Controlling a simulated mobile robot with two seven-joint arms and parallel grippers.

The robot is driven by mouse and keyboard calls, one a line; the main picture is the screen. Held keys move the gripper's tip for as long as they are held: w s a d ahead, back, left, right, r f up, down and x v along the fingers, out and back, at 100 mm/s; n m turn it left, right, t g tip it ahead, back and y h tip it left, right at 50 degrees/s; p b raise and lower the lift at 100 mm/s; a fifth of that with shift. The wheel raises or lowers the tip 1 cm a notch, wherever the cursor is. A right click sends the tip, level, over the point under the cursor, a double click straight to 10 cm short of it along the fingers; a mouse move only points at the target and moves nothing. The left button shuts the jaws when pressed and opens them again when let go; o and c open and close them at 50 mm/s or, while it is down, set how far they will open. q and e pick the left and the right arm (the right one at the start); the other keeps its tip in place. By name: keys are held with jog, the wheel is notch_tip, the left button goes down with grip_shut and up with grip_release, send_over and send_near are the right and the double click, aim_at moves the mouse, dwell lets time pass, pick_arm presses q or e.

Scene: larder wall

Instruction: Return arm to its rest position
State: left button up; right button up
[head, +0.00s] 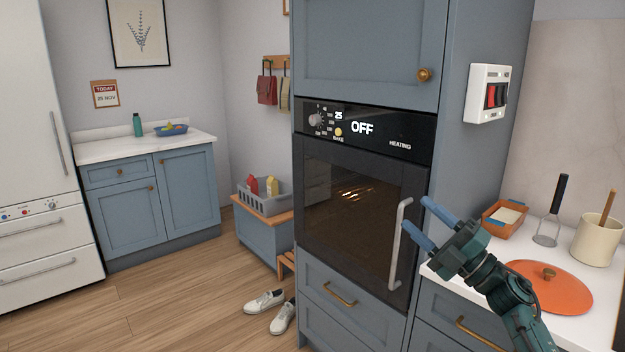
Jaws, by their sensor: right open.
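My right gripper (428,222) shows in the head view at the right, its arm coming in from the lower right. Its two blue fingers are spread apart, with nothing between them that I can make out. The fingers are close to the vertical handle (400,245) of the oven (358,215); I cannot tell whether they touch it. The oven door is shut, and its display reads OFF. My left gripper is not in view.
A red switch (490,95) is on the cabinet side. White shoes (264,302) lie on the open wooden floor.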

jog(key=w+d+f+m+t+h, duration=0.1)
jog(key=w+d+m+t+h, duration=0.55)
jog(key=d+m+h, duration=0.7)
notch_tip(320, 180, down, 9)
jog(key=w+d+m+g+h, duration=0.2)
jog(key=m+g+h, duration=0.4)
jog(key=m, duration=0.6)
jog(key=s+a+f+n+g+y, duration=0.1)
jog(key=s+a+f, duration=0.5)
jog(key=s+f, duration=0.3)
jog(key=s+a+f+n+g+y, duration=0.1)
jog(key=s+a+f+y, duration=0.1)
jog(key=s+a+f, duration=0.7)
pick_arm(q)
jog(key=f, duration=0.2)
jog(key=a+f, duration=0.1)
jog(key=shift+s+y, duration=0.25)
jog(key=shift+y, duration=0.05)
pick_arm(e)
jog(key=s+a+f+g, duration=0.1)
jog(key=s+a+f, duration=0.1)
jog(key=s, duration=0.5)
jog(key=s+a+f+m+g+y, duration=0.1)
jog(key=s+a+f, duration=0.1)
jog(key=s, duration=0.5)
jog(key=s+a+f+g+y, duration=0.1)
jog(key=s+a+f, duration=0.2)
jog(key=s, duration=0.5)
jog(key=shift+f, duration=0.7)
